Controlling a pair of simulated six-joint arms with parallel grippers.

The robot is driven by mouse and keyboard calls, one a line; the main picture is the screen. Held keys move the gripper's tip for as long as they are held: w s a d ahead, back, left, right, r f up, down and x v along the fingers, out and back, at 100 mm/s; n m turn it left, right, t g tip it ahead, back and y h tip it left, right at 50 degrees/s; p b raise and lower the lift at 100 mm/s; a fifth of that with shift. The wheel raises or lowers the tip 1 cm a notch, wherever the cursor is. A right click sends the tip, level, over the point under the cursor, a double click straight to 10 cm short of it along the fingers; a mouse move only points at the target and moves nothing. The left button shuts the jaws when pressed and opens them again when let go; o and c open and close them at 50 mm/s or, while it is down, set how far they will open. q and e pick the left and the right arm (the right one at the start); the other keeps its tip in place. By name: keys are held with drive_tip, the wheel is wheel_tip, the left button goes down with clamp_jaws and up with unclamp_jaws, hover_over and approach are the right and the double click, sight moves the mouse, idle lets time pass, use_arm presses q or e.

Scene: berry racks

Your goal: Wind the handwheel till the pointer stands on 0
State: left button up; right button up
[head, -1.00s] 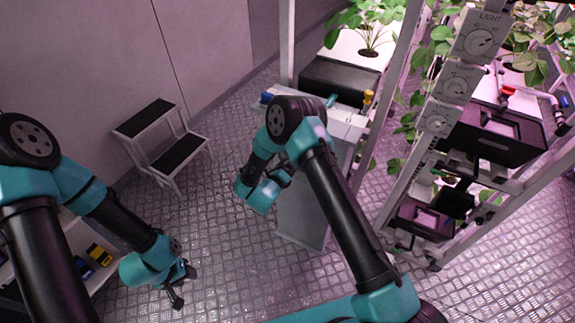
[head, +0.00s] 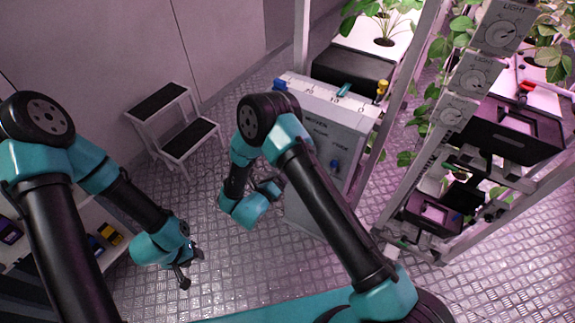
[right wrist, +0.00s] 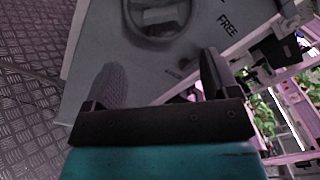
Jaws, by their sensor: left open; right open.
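I cannot make out a handwheel for certain. A grey cabinet (head: 318,135) with lettering and a small blue knob (head: 334,165) on its face stands in the head view, partly behind my right arm. My right gripper (head: 268,187) is open beside this cabinet. My left gripper (head: 187,266) is open and empty above the floor.
A two-step stool (head: 175,125) stands by the wall. The plant rack (head: 400,175) rises at right. A shelf with small boxes (head: 110,234) is at lower left. Open floor lies between.

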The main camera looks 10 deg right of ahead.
drive_tip(key=v, duration=0.5)
